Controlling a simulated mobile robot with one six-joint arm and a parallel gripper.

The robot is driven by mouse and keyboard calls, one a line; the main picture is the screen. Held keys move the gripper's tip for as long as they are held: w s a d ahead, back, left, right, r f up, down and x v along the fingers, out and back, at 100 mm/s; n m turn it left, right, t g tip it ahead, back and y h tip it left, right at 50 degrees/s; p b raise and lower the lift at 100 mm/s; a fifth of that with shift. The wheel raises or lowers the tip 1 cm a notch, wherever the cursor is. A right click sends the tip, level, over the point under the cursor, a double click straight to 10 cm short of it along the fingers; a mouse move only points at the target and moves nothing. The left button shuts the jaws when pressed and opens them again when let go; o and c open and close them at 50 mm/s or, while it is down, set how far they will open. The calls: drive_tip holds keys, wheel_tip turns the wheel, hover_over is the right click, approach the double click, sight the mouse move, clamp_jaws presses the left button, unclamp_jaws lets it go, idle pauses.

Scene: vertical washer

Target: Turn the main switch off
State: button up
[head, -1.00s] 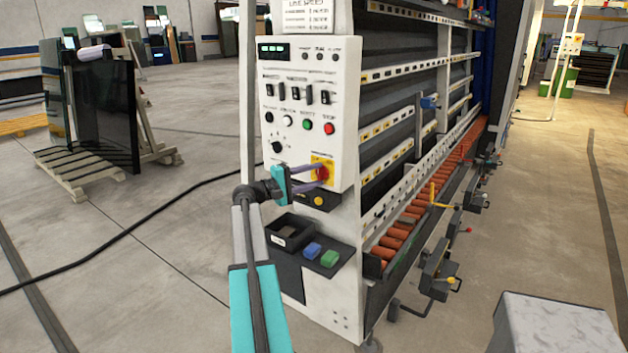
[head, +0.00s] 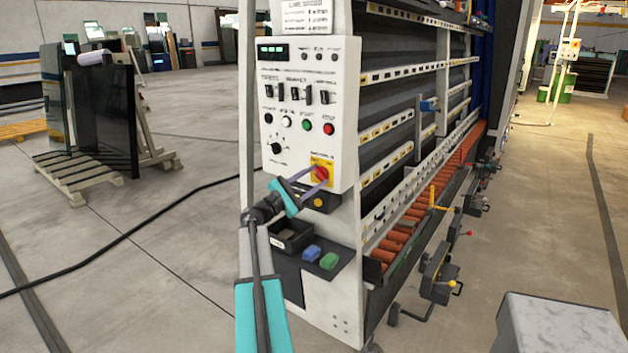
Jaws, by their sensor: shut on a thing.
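The main switch (head: 321,173) is a red rotary knob on a yellow plate, low on the right of the white control panel (head: 345,100). My gripper (head: 317,176) reaches it from the lower left. Its two purple fingers lie one at the upper left of the knob and one at its lower right, closed on it. The knob's red face shows between the fingertips. The exact angle of the knob is too small to tell.
Above the switch are a black dial (head: 276,148), several push buttons and toggles. The roller conveyor (head: 410,225) runs to the right.

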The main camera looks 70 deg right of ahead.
drive_tip(key=shift+f, duration=0.1)
idle(0.3)
drive_tip(key=o, duration=1.1)
drive_tip(key=shift+c, duration=0.2)
drive_tip(key=b+v, duration=0.2)
drive_tip(key=v, duration=1.1)
drive_tip(key=shift+w+a, duration=0.15)
drive_tip(key=shift+a, duration=0.2)
